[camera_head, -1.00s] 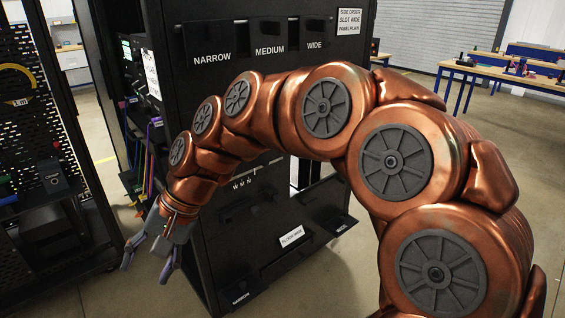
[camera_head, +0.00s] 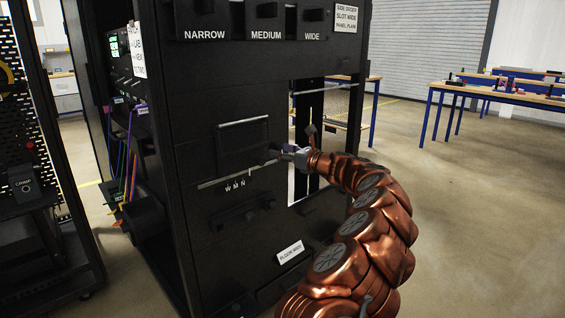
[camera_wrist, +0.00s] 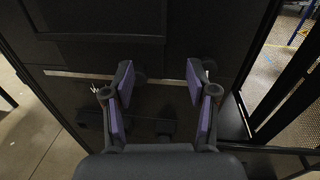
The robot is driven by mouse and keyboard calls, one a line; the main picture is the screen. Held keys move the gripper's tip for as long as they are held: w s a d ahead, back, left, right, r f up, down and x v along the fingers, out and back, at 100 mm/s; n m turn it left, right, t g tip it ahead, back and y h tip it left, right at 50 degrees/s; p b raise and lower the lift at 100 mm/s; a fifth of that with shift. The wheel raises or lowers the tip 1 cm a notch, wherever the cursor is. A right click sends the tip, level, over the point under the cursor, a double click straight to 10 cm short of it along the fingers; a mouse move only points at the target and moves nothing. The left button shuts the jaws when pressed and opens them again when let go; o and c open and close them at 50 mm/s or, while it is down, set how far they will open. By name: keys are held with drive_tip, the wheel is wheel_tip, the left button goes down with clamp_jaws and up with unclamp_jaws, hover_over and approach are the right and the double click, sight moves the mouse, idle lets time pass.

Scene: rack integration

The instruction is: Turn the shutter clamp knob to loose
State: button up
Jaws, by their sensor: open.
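My gripper (camera_head: 283,150) is in front of the black rack panel (camera_head: 205,150), at the right part of a pale horizontal rail (camera_head: 222,180). In the wrist view my gripper (camera_wrist: 160,68) is open, with its two purple-padded fingers spread and pointing at the panel. I cannot tell which is the shutter clamp knob, or whether a finger touches either one. Nothing is between the fingers.
Letters W M N sit under the rail. A framed panel (camera_head: 242,134) is above it, and a dark ledge (camera_head: 240,217) below. Slots labelled NARROW, MEDIUM and WIDE run along the top. An opening (camera_head: 305,185) is at right. Another black rack (camera_head: 45,170) stands left.

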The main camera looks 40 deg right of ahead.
sight(282, 150)
drive_tip(key=s+d+f+m+h, duration=0.2)
drive_tip(key=d+f, duration=0.1)
drive_tip(key=d, duration=0.3)
drive_tip(key=shift+w+f+b, duration=0.1)
drive_tip(key=shift+w+b, duration=0.55)
drive_tip(key=shift+w, duration=3)
clamp_jaws()
